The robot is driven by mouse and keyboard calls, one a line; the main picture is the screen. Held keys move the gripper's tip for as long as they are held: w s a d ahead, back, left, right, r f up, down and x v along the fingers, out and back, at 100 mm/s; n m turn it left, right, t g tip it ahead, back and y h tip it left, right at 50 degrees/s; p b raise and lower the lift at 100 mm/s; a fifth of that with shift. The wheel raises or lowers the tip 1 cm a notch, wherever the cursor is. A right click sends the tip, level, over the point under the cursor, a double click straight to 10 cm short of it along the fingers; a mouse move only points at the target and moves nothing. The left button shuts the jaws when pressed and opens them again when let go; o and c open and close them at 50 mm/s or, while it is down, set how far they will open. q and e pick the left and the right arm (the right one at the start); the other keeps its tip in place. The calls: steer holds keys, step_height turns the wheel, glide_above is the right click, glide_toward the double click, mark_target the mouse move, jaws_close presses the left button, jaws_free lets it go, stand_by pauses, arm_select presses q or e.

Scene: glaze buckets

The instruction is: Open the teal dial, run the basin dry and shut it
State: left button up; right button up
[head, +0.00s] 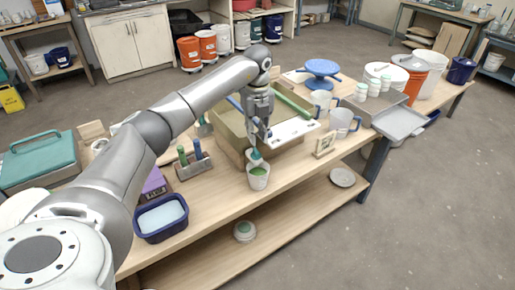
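The basin (230,128) is a tan rectangular tub on the wooden table, partly hidden behind my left arm. A small teal part that looks like the dial (256,154) is at its front, just above a white cup (258,182) with green in it. My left gripper (260,140) points down at the basin's front edge, right above the teal part. I cannot tell whether it touches the part or how far its fingers are apart. The basin's contents are mostly hidden. My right gripper is not in view.
A white strip with holes (296,132) lies at the basin's right. A tool caddy (193,166) and a blue tub (161,218) stand to the left. Mugs (342,122), a small sign (325,144) and a blue turntable (322,69) stand to the right. The table front near the cup is clear.

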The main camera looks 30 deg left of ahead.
mark_target(257, 153)
arm_select(q)
step_height(257, 153, down, 7)
steer(key=shift+p, duration=0.7)
jaws_close()
